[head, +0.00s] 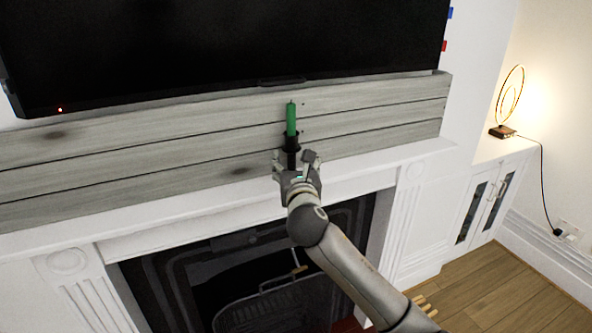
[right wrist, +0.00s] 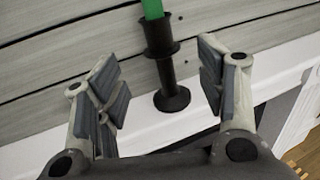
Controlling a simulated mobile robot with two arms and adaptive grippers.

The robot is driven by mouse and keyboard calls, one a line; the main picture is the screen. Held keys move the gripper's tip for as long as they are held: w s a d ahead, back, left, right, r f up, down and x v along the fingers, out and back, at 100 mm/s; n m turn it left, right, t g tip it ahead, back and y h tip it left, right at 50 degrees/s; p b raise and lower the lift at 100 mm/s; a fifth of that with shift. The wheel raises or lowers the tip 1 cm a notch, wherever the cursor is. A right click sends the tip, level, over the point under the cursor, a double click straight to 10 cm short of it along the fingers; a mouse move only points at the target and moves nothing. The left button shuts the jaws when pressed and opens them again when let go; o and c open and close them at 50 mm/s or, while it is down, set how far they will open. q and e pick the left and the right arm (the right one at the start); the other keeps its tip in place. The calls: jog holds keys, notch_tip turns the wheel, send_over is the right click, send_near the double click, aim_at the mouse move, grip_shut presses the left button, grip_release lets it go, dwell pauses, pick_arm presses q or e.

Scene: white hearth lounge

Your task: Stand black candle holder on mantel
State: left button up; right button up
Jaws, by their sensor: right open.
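The black candle holder (head: 291,143) holds a green candle (head: 291,118) and stands upright on the white mantel (head: 215,195), in front of the grey wooden panelling. In the right wrist view the holder (right wrist: 160,55) shows its round base on the mantel (right wrist: 205,118), with the lower end of the green candle (right wrist: 152,8) above. My right gripper (head: 296,160) is open. Its fingers (right wrist: 162,75) are on either side of the holder with gaps, not touching it. In the head view the gripper hides the holder's lower part. My left gripper is not in view.
A black television (head: 230,45) hangs above the panelling (head: 130,165). Below the mantel is a fireplace with a dark basket (head: 270,305). A lit ring lamp (head: 503,131) stands on a white cabinet (head: 490,195) at right. The mantel is clear on both sides of the holder.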

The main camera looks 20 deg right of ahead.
jog(key=shift+v, duration=1.2)
notch_tip(320, 180, down, 31)
jog(key=s+m+g+y, duration=0.2)
jog(key=m+g, duration=0.4)
jog(key=m, duration=0.2)
jog(key=s+f+m+g+y, duration=0.15)
jog(key=s+f+m, duration=0.25)
jog(key=s+f, duration=0.5)
jog(key=s+f+m+g, duration=0.2)
jog(key=s+f+m, duration=0.15)
jog(key=f, duration=0.95)
jog(key=s+f+m+g, duration=0.2)
jog(key=s+f+m, duration=0.3)
jog(key=s, duration=0.9)
jog(key=s+a+f+m+g+y, duration=0.1)
jog(key=s+f+m+g, duration=0.1)
jog(key=s+f+m, duration=0.3)
jog(key=s+f+m+g, duration=0.3)
jog(key=s+f, duration=0.8)
jog(key=s, duration=1.4)
jog(key=shift+a+m, duration=0.2)
jog(key=shift+m, duration=0.75)
